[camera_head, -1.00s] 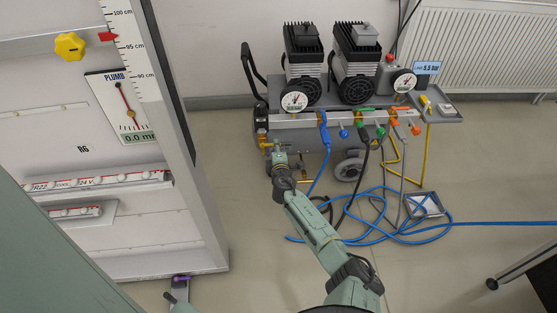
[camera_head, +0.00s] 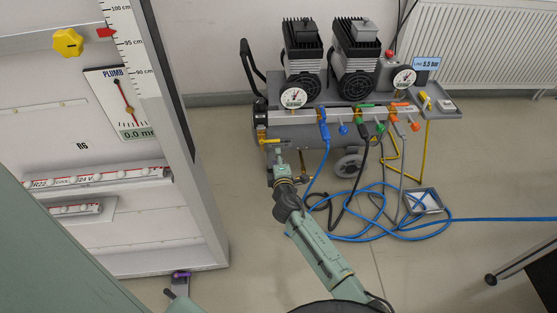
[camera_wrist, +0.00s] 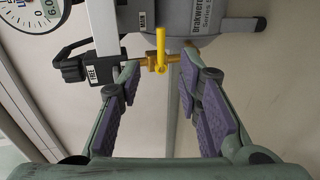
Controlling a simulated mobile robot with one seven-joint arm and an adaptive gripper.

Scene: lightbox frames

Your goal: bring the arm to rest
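My gripper (camera_head: 285,162) is beside the left end of the compressor (camera_head: 325,90), just in front of the brass valve. In the wrist view my gripper (camera_wrist: 158,78) has its two purple-padded fingers well apart with nothing held between them. The brass valve with a yellow lever (camera_wrist: 160,50) shows past the fingertips, in line with the gap. Whether a fingertip touches it I cannot tell. In the head view the yellow lever (camera_head: 272,141) lies about level.
A grey tank (camera_wrist: 215,35) and a black fitting tagged FREE (camera_wrist: 80,70) are close to the fingers. Blue, black and yellow hoses (camera_head: 385,210) lie right of my arm. A white panel cabinet (camera_head: 150,225) stands left. Floor between is clear.

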